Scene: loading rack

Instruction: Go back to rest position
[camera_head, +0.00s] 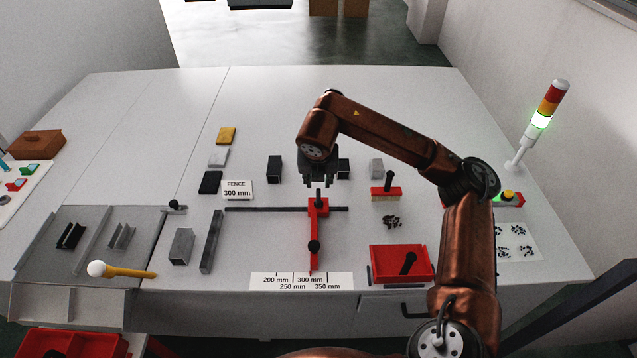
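My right gripper (319,182) hangs fingers-down over the middle of the table (400,130), at the end of my brown arm. Its two dark fingertips look apart, with nothing visible between them. It is just above or behind the red fence stop (318,207) with a black knob, in the picture; the exact height gap is hard to judge. The gripper partly covers a dark block (343,168) behind it. My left gripper is not in view.
A dark rail (265,209) crosses the red stop above a millimetre scale card (301,282). A red bin (402,262) stands in front at right, near my arm. A signal tower (542,120) shows green at the right edge. The far table is clear.

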